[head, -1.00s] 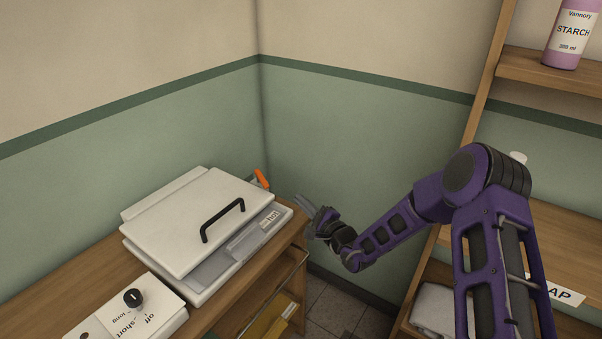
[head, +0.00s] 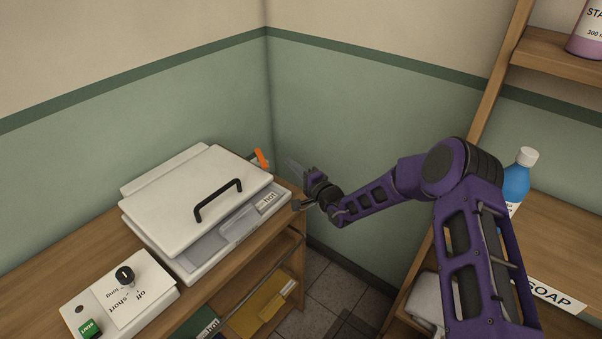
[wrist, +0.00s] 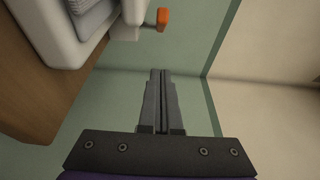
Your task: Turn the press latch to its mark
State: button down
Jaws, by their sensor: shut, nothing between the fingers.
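The white press (head: 190,200) sits on the wooden counter with its lid lowered at a slant and a black handle on top. Its latch, an orange-tipped lever (head: 262,158), sticks out at the press's back right side. The latch also shows in the wrist view (wrist: 162,18), near the top, beside the white press body (wrist: 75,25). My gripper (head: 292,165) is shut and empty, to the right of the latch and apart from it. In the wrist view my gripper's fingers (wrist: 157,72) lie together, pointing toward the latch side. I cannot make out the latch's mark.
A control box (head: 120,300) with a black knob and green start button stands on the counter (head: 60,265) at front left. Shelves at right hold a blue bottle (head: 516,180), a pink starch bottle (head: 590,35) and a soap label (head: 552,295). Green walls meet behind the press.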

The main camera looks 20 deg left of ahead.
aim_at(262, 162)
jog(key=a, duration=0.2)
jog(key=shift+w+a, duration=0.35)
jog(key=shift+w, duration=0.05)
jog(key=shift+s+a, duration=0.75)
jog(key=shift+s, duration=0.1)
jog(key=shift+s+a, duration=0.3)
jog(key=shift+a, duration=0.05)
jog(key=shift+a+f, duration=0.1)
